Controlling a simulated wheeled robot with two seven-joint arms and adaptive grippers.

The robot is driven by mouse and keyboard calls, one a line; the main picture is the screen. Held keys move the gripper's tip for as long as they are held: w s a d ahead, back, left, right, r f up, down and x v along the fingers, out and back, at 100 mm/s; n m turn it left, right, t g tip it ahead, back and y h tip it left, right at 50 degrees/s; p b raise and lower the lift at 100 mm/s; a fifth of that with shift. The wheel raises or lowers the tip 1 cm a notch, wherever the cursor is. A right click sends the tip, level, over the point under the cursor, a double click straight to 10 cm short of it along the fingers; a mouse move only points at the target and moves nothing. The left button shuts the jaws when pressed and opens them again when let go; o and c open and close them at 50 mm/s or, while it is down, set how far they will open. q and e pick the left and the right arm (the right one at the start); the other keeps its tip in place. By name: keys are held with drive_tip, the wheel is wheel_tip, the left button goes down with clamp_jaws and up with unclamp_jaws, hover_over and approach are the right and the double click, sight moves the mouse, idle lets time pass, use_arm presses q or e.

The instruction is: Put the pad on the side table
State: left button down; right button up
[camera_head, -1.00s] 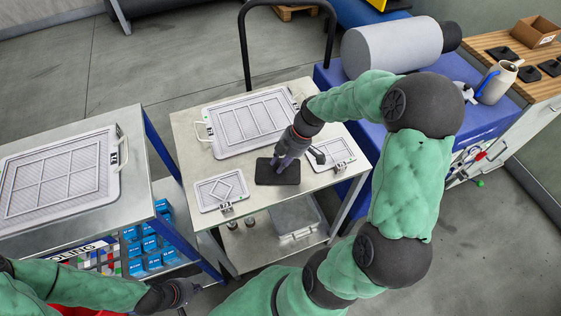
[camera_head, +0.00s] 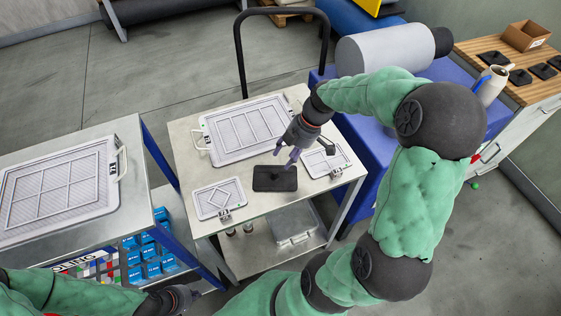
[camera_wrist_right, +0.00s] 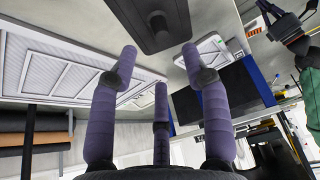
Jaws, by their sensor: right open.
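The black pad (camera_head: 275,178), with a small raised knob, lies flat on the grey metal table top (camera_head: 185,150) of a trolley. It also shows at the top of the right wrist view (camera_wrist_right: 152,22). My right gripper (camera_head: 288,154) is open and empty, its purple fingers just above the pad's far right side and apart from the knob. In the right wrist view its spread fingers (camera_wrist_right: 160,62) have nothing between them. My left gripper (camera_head: 182,297) is at the bottom left, away from the pad; its fingers are too small to judge.
Two small framed screens (camera_head: 218,198) (camera_head: 326,161) flank the pad, with a large framed screen (camera_head: 245,128) behind it. Several similar black pads (camera_head: 543,70) and a cardboard box (camera_head: 530,35) are on a wooden bench (camera_head: 470,48) at right. Another large frame (camera_head: 62,190) lies on the left table.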

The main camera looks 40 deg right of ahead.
drive_tip(key=shift+v, duration=2.15)
drive_tip(key=shift+s, duration=0.1)
